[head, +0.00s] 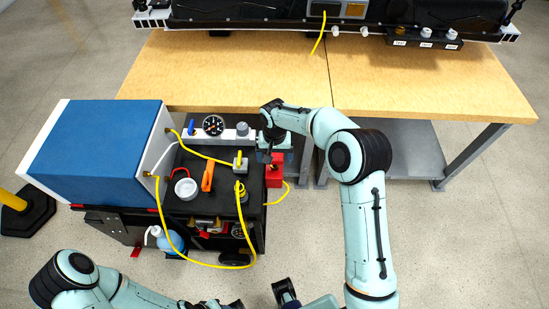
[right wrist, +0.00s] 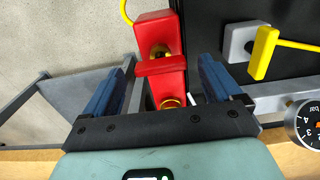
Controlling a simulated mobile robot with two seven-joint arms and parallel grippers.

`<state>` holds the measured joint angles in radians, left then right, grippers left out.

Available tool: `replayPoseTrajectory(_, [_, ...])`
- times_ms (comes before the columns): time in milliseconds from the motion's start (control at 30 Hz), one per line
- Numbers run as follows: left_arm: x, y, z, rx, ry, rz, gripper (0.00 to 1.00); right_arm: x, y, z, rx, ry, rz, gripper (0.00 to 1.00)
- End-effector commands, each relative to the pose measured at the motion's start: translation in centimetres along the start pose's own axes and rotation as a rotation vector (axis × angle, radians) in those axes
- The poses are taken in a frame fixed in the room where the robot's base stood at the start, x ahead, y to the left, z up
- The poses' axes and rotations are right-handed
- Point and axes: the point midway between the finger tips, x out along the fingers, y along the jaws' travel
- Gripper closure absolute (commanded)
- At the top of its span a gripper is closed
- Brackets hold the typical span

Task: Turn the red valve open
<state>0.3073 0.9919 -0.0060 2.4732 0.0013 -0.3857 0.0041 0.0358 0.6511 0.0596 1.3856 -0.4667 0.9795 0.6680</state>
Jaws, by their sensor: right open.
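The red valve (head: 275,178) is a red block with a red bar handle, at the right edge of the black cart top in the head view. In the right wrist view the red valve (right wrist: 172,35) shows its bar handle (right wrist: 160,67) lying crosswise over the body, with brass fittings at both ends of the bar's mount. My right gripper (head: 270,157) hangs over the valve. Its blue fingers (right wrist: 160,90) are open, one on each side of the handle, with gaps visible. I cannot tell their height above it. My left arm lies along the bottom edge; its gripper cannot be made out.
The cart (head: 215,202) also carries a grey block with a yellow lever (head: 240,160), an orange handle (head: 207,178), a gauge (head: 213,125) and a blue box (head: 95,145). Yellow hoses loop over its front. A wooden bench (head: 420,90) stands behind.

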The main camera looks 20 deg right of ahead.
Motion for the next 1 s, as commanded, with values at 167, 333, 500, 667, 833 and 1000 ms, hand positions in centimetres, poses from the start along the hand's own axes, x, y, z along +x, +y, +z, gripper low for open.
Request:
replayPoseTrajectory(167, [0.05,-0.01,-0.01,0.0,0.0,0.0,0.57,1.24,-0.02,0.03,-0.001,0.0,0.0,0.08])
replayPoseTrajectory(333, [0.04,-0.01,-0.01,0.0,0.0,0.0,0.57,1.38,-0.02,0.02,-0.001,0.0,-0.001,0.08])
replayPoseTrajectory(500, [0.04,-0.01,-0.01,0.0,0.0,0.0,0.57,1.37,-0.02,0.02,-0.001,0.0,-0.001,0.25])
replayPoseTrajectory(667, [0.04,-0.01,-0.01,0.0,0.0,0.0,0.57,1.36,-0.02,0.02,-0.001,0.0,-0.001,0.65])
replayPoseTrajectory(833, [0.02,0.0,-0.01,0.0,0.0,0.0,0.57,1.34,-0.02,0.02,-0.006,0.0,0.0,0.65])
replayPoseTrajectory(1000, [-0.12,0.05,-0.03,0.0,0.001,0.0,0.57,1.31,-0.03,0.02,-0.047,0.0,0.0,0.65])
